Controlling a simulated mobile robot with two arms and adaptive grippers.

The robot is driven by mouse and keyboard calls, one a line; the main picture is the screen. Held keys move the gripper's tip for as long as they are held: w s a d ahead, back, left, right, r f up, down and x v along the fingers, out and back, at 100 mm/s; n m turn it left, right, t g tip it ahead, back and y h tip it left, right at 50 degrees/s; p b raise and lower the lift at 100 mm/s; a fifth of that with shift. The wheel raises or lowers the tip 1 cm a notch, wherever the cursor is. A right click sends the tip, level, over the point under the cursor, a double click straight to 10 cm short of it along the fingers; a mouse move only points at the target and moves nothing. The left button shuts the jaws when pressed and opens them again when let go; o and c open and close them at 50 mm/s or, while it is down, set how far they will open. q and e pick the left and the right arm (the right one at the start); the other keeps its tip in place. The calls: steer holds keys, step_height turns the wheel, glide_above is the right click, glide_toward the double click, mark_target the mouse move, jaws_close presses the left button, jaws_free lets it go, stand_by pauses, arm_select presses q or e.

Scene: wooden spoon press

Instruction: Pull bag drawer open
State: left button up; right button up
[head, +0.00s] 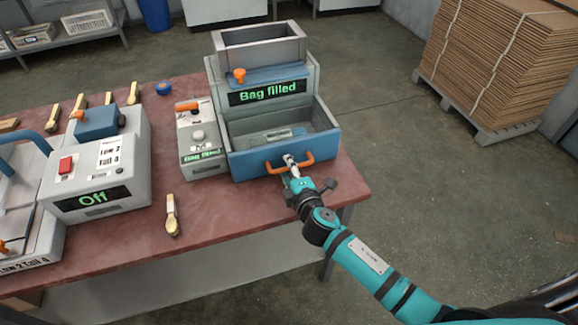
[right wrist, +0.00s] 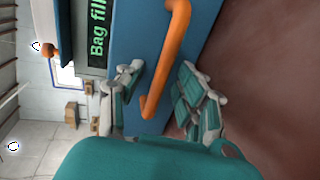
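The bag drawer (head: 265,158) has a blue front and an orange bar handle (head: 268,169). It stands out from the grey machine (head: 312,75), so its inside shows, with a flat pale item (head: 278,134) at the bottom. In the right wrist view, the handle (right wrist: 170,55) runs between the fingers of my right gripper (right wrist: 162,92). The fingers stand apart on either side, with gaps showing. My left gripper is not in view.
A small control box (head: 200,145) stands left of the drawer, and a sealing machine (head: 95,170) reading "Off" is farther left. Stacked cardboard (head: 495,65) stands at back right. Floor right of the table is clear.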

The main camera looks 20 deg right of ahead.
steer(key=shift+w, duration=0.3)
jaws_close()
stand_by(0.4)
